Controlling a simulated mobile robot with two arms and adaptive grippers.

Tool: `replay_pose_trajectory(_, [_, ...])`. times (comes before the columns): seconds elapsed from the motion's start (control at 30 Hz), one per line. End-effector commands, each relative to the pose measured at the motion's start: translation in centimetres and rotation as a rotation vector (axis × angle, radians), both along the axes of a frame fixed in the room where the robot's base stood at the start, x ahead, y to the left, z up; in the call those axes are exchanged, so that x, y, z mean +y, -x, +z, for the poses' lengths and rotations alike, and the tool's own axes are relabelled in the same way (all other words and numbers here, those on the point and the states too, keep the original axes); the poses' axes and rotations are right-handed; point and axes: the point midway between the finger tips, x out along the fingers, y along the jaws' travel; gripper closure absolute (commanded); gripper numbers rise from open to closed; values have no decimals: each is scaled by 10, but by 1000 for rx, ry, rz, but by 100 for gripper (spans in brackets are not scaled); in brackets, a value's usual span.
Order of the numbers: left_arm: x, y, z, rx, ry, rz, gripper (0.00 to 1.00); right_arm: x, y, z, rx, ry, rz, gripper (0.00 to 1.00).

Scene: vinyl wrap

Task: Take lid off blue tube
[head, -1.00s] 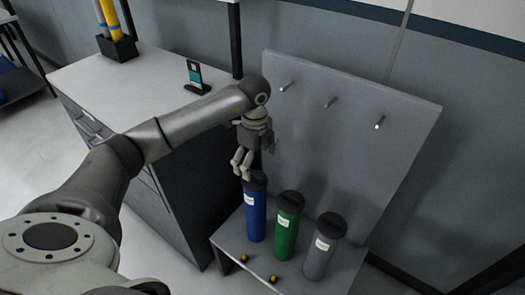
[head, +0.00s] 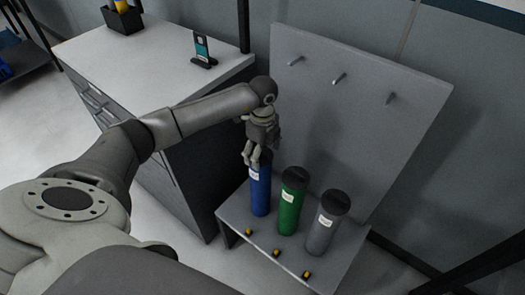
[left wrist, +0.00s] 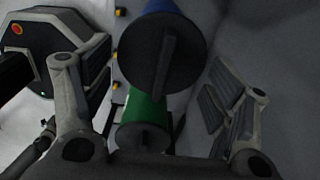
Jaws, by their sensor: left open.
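The blue tube (head: 260,195) stands upright at the left end of a row of tubes on a low grey stand. Its dark lid (left wrist: 165,50) has a raised ridge across the top and shows between my fingers in the left wrist view. My left gripper (head: 251,160) is open just above the blue tube's top, pointing down. It also shows in the left wrist view (left wrist: 160,115) with fingers spread on both sides. In the head view the gripper partly hides the lid. I see no contact between fingers and lid.
A green tube (head: 291,205) and a grey tube (head: 325,228), both dark-lidded, stand to the right on the stand (head: 240,222). Several small yellow buttons line its front. A back panel with pegs (head: 350,110) rises behind. A white-topped cabinet (head: 150,55) stands left.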

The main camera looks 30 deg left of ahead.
Motion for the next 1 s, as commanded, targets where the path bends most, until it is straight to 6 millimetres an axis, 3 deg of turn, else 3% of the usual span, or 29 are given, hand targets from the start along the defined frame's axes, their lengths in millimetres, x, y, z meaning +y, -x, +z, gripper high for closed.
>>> replay_pose_trajectory(0.07, [0,0,0,0,0,0,38,0,0,0,-1,0,0,60])
replay_pose_trajectory(0.53, [0,0,-3,0,0,0,99,2,-1,0,-3,-3,0,60])
replay_pose_trajectory(1.0, [-1,2,-5,6,0,0,100,5,-1,-1,-2,-6,1,60])
